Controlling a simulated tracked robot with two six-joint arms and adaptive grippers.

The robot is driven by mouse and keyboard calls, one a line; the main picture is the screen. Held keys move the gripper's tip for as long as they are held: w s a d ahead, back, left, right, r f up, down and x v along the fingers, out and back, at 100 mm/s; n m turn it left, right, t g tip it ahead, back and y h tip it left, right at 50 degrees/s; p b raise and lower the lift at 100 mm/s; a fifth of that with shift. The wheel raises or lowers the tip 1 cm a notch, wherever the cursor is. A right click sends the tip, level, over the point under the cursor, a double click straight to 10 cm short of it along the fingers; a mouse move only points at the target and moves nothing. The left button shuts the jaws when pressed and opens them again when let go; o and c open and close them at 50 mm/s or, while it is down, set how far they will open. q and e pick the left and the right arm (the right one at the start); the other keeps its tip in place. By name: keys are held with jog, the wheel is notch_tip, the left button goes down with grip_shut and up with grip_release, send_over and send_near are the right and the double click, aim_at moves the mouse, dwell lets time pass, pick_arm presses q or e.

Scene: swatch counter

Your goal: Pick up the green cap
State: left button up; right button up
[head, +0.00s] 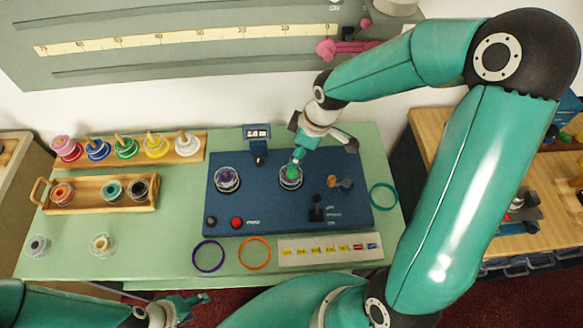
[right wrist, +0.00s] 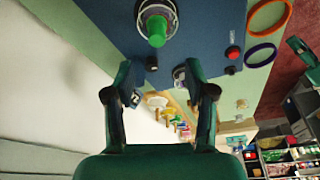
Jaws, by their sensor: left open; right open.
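The green cap (head: 292,171) stands upright on a clear round pot in the right-hand well of the blue panel (head: 262,212). In the right wrist view the green cap (right wrist: 157,32) shows beyond the fingertips, with a pale ring around its base. My right gripper (right wrist: 157,82) is open and empty, with its fingers apart and not touching the cap. In the head view it hangs just above and behind the cap and partly covers the panel's back edge. My left gripper (head: 190,306) is open and empty at the bottom left, in front of the counter.
A purple-topped pot (head: 227,179) sits in the panel's left well. A small display (head: 257,133) stands at the panel's back. A rack of coloured knobs (head: 186,147) and a wooden tray of pots (head: 87,203) are at left. A joystick (head: 317,209) is at the panel's front right.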

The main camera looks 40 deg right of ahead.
aim_at(292, 170)
jog(key=b+x, duration=0.2)
jog(key=x, duration=0.1)
jog(key=shift+f, duration=0.3)
jog(key=b+x, duration=0.2)
jog(key=x, duration=0.2)
jog(key=shift+s+d+f+b, duration=0.1)
jog(key=shift+d+f+b, duration=0.2)
jog(key=shift+b, duration=0.1)
jog(key=shift+w+a+f, duration=0.15)
jog(key=shift+w+f, duration=0.05)
jog(key=shift+f, duration=0.2)
jog(key=shift+r, duration=0.1)
jog(key=c, duration=0.8)
